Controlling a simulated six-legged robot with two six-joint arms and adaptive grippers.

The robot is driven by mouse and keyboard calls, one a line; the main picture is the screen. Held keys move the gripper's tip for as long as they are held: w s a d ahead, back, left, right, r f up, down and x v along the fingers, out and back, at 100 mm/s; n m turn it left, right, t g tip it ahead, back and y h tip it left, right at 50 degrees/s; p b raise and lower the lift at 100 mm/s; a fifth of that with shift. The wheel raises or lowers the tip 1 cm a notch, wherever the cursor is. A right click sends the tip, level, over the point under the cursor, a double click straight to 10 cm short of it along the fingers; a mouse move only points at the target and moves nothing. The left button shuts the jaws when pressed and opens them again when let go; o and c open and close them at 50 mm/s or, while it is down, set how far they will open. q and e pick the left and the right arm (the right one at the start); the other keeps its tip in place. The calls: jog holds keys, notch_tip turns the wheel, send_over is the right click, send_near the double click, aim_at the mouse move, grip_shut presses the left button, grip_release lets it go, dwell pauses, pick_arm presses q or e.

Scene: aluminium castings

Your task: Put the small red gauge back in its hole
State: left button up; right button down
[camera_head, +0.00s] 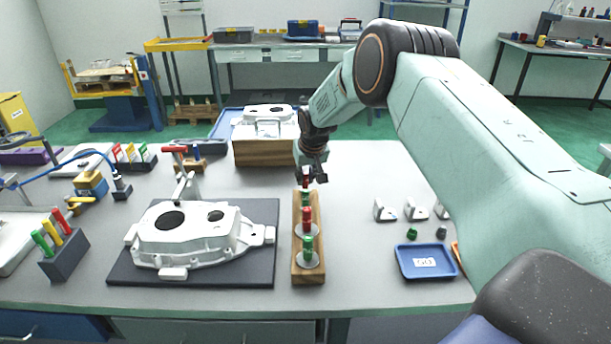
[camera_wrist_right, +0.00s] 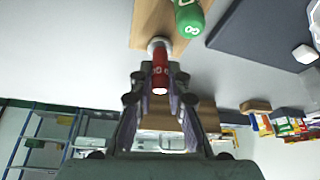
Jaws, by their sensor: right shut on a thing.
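My right gripper (camera_head: 313,172) is above the far end of a narrow wooden rack (camera_head: 308,276), shut on the small red gauge (camera_head: 306,183). In the right wrist view the red gauge (camera_wrist_right: 160,72) sits between the fingertips (camera_wrist_right: 158,82), its pale collar against or just over the rack (camera_wrist_right: 146,22). I cannot tell whether its lower end is in the hole. My left gripper is not in view.
A white casting (camera_head: 190,240) lies on a dark mat (camera_head: 256,275) left of the rack. Another casting (camera_head: 265,115) rests on a wooden block (camera_head: 262,153) behind. A blue tray (camera_head: 425,262) and small metal blocks (camera_head: 384,211) are right. Bare table lies between.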

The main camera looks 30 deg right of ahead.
jog(key=shift+f, duration=0.3)
jog(key=c, duration=1.2)
grip_release()
jog(key=v, duration=1.2)
jog(key=shift+r, duration=0.1)
